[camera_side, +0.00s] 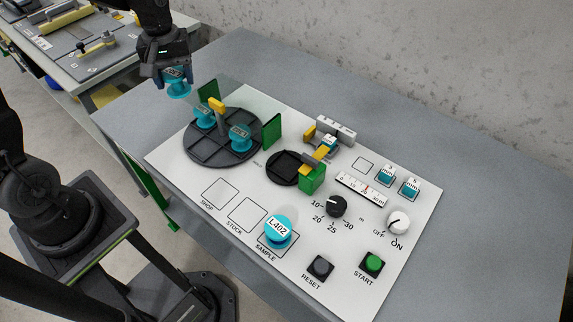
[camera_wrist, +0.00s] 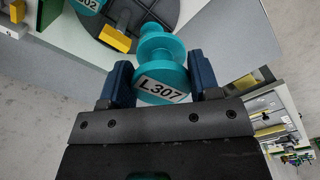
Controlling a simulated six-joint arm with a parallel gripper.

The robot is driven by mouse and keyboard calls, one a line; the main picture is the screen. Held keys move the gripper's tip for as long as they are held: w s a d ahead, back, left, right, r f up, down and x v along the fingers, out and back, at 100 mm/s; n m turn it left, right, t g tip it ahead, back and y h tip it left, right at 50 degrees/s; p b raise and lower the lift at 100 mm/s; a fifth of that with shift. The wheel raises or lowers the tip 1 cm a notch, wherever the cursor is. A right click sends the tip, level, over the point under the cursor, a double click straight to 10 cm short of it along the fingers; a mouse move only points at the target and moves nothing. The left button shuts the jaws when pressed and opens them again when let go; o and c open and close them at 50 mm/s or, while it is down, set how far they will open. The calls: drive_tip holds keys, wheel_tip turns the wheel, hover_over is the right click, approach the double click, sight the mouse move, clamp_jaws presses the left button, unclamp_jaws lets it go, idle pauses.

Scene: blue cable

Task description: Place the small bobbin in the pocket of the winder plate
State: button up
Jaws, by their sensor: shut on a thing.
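My gripper (camera_side: 175,80) is shut on a teal bobbin (camera_side: 178,91) and holds it in the air at the back left, beyond the panel's left corner. In the wrist view, this bobbin (camera_wrist: 160,55) sits between the two dark blue fingers and its label reads L307. A small dark round plate (camera_side: 275,177) with a squarish recess lies mid-panel, beside a yellow and green block; the recess looks empty. A large dark round tray (camera_side: 225,159) with compartments holds two teal bobbins (camera_side: 203,117) (camera_side: 240,136). A teal bobbin labelled L402 (camera_side: 278,229) stands on the SAMPLE square.
Green upright plates (camera_side: 271,131) and a yellow piece (camera_side: 217,106) stand at the large tray. A white and yellow mechanism (camera_side: 330,133) stands behind the small plate. Knobs (camera_side: 337,206) and buttons (camera_side: 372,263) fill the panel's right. The SHOP and STOCK squares are clear.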

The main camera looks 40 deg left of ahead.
drive_tip(key=w+d+n, duration=0.1)
drive_tip(key=w+d, duration=0.6)
drive_tip(key=d, duration=0.4)
drive_tip(key=n, duration=0.2)
hover_over(288, 169)
wheel_tip(288, 169, down, 12)
drive_tip(key=shift+f, duration=2.15)
drive_tip(key=shift+f, duration=0.2)
drive_tip(key=o, duration=0.9)
